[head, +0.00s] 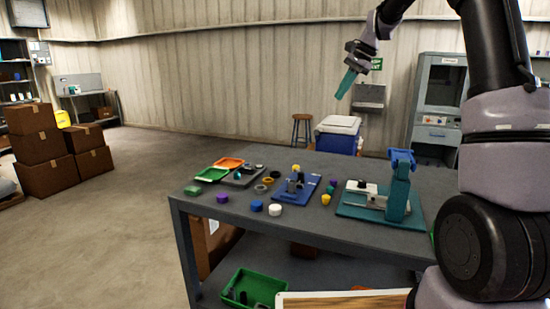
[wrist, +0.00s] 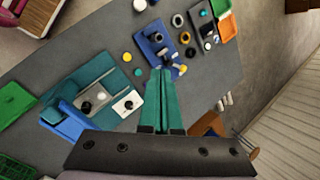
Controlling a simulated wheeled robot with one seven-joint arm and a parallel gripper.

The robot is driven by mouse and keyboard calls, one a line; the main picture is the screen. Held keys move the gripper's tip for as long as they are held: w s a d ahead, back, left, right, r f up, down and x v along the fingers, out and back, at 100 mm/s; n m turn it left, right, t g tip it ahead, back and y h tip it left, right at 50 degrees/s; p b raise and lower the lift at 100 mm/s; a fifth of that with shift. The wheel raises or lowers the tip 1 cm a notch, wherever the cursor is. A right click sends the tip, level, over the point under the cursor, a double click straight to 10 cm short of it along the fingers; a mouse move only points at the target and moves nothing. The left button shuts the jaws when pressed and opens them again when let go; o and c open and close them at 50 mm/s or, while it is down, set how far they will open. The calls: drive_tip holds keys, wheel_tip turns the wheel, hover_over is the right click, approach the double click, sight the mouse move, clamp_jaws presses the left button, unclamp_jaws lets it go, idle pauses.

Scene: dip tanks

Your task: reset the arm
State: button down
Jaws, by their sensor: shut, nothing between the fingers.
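My gripper (head: 347,84) is raised high above the back of the grey table (head: 350,228), with its teal fingers pointing down and to the left. In the wrist view my gripper (wrist: 160,78) has its two teal fingers together, with nothing between them. The fingers are well above the tabletop and apart from everything on it. My arm comes in from the right side of the head view.
On the table are a blue fixture (head: 297,190), a teal press-like device (head: 398,190), an orange tray (head: 229,162), a green tray (head: 212,174) and several small coloured caps. Cardboard boxes (head: 45,150) stand at left. The air around my gripper is clear.

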drive_tip(key=s+r+n+t+h, duration=0.15)
drive_tip(key=s+r, duration=0.45)
drive_tip(key=s, duration=0.6)
drive_tip(key=s+d+f+n+t, duration=0.1)
drive_tip(key=s+n, duration=0.1)
drive_tip(key=s, duration=0.6)
drive_tip(key=s+d+f+n+t+h, duration=0.1)
drive_tip(key=s, duration=0.7)
drive_tip(key=s+f+n+t, duration=0.1)
drive_tip(key=s+f+n, duration=0.1)
drive_tip(key=s, duration=0.6)
drive_tip(key=shift+s+d+n, duration=0.2)
drive_tip(key=shift+d+n, duration=0.15)
drive_tip(key=shift+d, duration=0.05)
